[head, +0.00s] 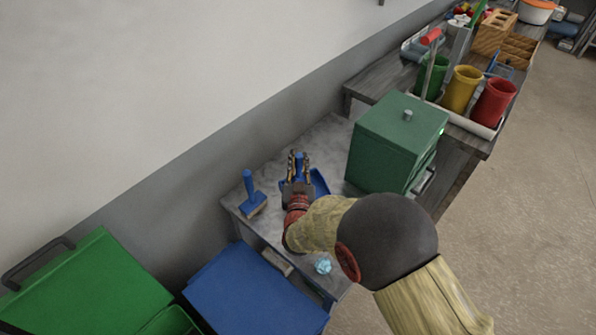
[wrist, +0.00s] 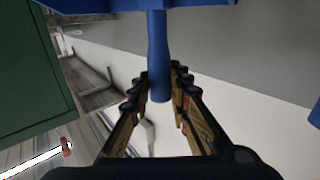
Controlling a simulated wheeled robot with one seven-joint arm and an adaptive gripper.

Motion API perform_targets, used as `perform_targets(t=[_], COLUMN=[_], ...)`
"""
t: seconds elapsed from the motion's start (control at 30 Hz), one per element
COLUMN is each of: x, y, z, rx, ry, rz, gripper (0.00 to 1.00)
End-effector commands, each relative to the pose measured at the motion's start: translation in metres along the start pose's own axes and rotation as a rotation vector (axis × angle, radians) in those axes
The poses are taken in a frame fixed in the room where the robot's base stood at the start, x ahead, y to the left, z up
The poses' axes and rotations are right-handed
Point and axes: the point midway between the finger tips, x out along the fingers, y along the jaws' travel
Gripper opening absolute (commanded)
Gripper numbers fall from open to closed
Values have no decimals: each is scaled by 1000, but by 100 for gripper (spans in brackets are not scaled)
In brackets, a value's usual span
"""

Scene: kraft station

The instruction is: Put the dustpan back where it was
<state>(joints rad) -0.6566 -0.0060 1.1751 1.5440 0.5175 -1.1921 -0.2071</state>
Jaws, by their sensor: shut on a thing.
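The blue dustpan (head: 319,183) is at the grey table, its handle pointing up; in the wrist view its handle (wrist: 157,45) runs down between my fingers and its pan (wrist: 115,10) shows at the top edge. My gripper (head: 298,162) is shut on the handle, and it also shows in the wrist view (wrist: 156,85). My gripper and wrist hide much of the pan in the head view. I cannot tell whether the pan touches the table. A hand brush with a blue handle (head: 248,184) stands on the table to the left.
The grey table (head: 326,139) has bare room behind my gripper. A green box (head: 392,145) stands close on the right. A crumpled light-blue thing (head: 323,265) lies near the front. Blue (head: 250,298) and green (head: 90,285) bins stand in front and left. The wall is behind.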

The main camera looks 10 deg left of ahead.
Motion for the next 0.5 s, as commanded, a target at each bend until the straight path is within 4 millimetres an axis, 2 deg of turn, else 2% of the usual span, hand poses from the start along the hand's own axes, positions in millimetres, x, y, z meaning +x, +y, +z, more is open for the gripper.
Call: perform_targets(t=[0.03, 0.33, 0.5], x=[5, 20, 19], y=[0, -3, -3], z=[8, 24, 49], rx=[0, 0, 0], ry=[0, 1, 1], rz=[1, -1, -1], gripper=[0, 0, 0])
